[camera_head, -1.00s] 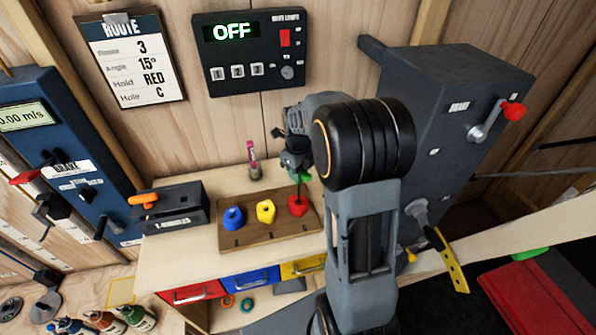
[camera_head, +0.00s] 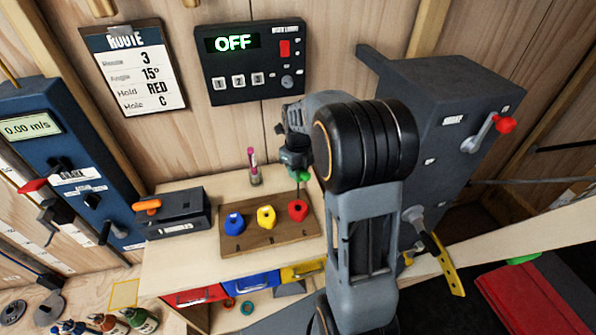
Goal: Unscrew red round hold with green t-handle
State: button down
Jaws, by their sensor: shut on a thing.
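The red round hold (camera_head: 298,211) sits at the right end of a brown wooden board (camera_head: 262,240), beside a yellow hold (camera_head: 266,217) and a blue hold (camera_head: 233,223). The green T-handle (camera_head: 303,176) is above the red hold, with its thin shaft pointing down at it. My gripper (camera_head: 298,165) is shut on the green T-handle. Whether the shaft's tip touches the red hold is too small to tell. My arm hides the space to the right of the board.
A black T-handles box (camera_head: 180,222) with an orange handle (camera_head: 148,205) stands left of the board. A pink-topped marker-like item (camera_head: 254,168) stands behind it. A grey brake unit (camera_head: 440,135) rises at the right. Coloured drawers (camera_head: 250,284) are below the bench.

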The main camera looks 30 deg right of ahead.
jog(key=shift+r+p, duration=0.4)
jog(key=shift+r, duration=3.75)
